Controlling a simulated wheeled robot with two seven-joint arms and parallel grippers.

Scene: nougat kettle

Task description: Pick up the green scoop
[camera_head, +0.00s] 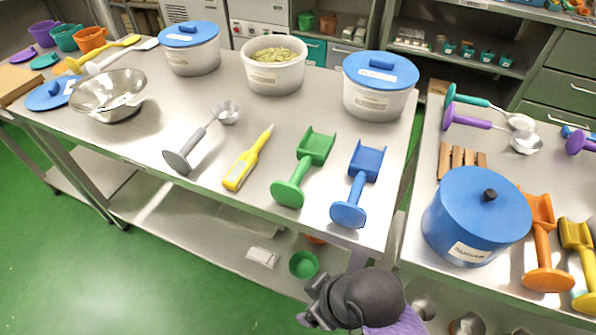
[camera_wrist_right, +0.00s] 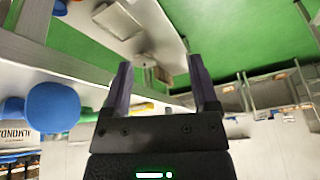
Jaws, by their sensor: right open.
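The green scoop (camera_head: 303,168) lies on the steel table near its front edge, between a yellow thermometer-like tool (camera_head: 247,158) and a blue scoop (camera_head: 358,186). Its round end faces the front edge and its trough faces the back. My right gripper (camera_head: 311,303) is in front of the table, below and apart from the green scoop. In the right wrist view its two fingers (camera_wrist_right: 160,88) stand wide apart with nothing between them. My left gripper is not in view.
A grey-handled ladle (camera_head: 200,138) and steel bowls (camera_head: 108,95) lie left of the scoop. A blue sugar pot (camera_head: 475,218) stands on the right table. A gap separates the tables.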

